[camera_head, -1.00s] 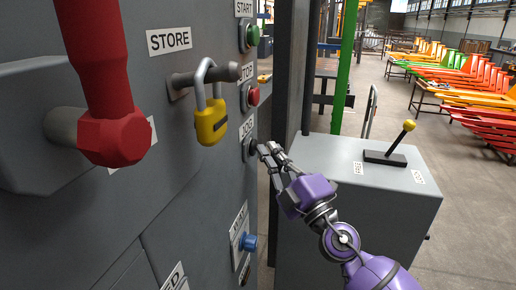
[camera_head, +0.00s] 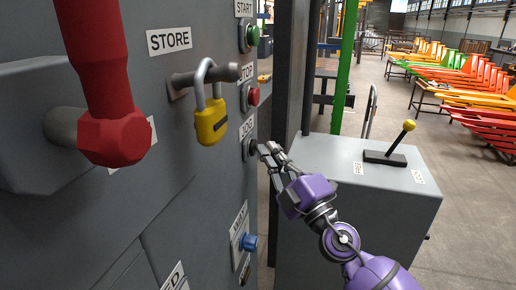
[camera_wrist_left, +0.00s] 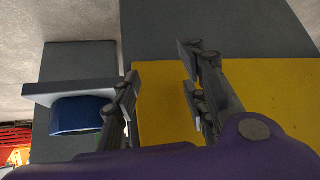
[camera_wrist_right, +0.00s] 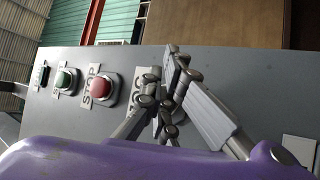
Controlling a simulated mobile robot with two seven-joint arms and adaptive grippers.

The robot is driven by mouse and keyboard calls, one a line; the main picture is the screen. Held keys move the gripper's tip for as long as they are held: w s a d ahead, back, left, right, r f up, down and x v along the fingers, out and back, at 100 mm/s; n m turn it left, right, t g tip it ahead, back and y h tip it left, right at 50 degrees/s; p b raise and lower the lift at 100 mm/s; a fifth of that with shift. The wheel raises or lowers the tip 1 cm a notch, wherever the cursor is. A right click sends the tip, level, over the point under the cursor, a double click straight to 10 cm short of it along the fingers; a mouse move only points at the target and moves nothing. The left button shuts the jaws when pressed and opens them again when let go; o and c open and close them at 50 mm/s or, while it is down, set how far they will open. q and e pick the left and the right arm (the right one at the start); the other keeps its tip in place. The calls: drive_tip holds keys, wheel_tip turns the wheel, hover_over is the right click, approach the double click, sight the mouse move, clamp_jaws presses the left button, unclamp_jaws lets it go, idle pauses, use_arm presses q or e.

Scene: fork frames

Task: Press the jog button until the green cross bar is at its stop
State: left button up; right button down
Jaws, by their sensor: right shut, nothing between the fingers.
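The jog button (camera_head: 249,149) is on the grey cabinet face beside the JOG label (camera_head: 248,128). My right gripper (camera_head: 258,147) is shut and empty, its tips at the jog button's front. Whether the button is pushed in cannot be told. In the right wrist view the shut fingers (camera_wrist_right: 171,88) hide the button and part of the label. A green upright post (camera_head: 345,70) stands behind the cabinet; I cannot make out a green cross bar. My left gripper (camera_wrist_left: 162,75) is open in the left wrist view, with nothing visibly held.
The green START button (camera_head: 253,35) and red STOP button (camera_head: 252,96) are above the jog button, a blue button (camera_head: 250,243) below. A yellow padlock (camera_head: 211,122) and red handle (camera_head: 112,130) stick out at left. A grey box with a yellow-knobbed lever (camera_head: 408,126) stands right.

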drive_tip(key=shift+d, duration=0.1)
idle(0.3)
drive_tip(key=shift+s+d, duration=0.35)
drive_tip(key=shift+d, duration=0.4)
drive_tip(key=shift+d, duration=0.1)
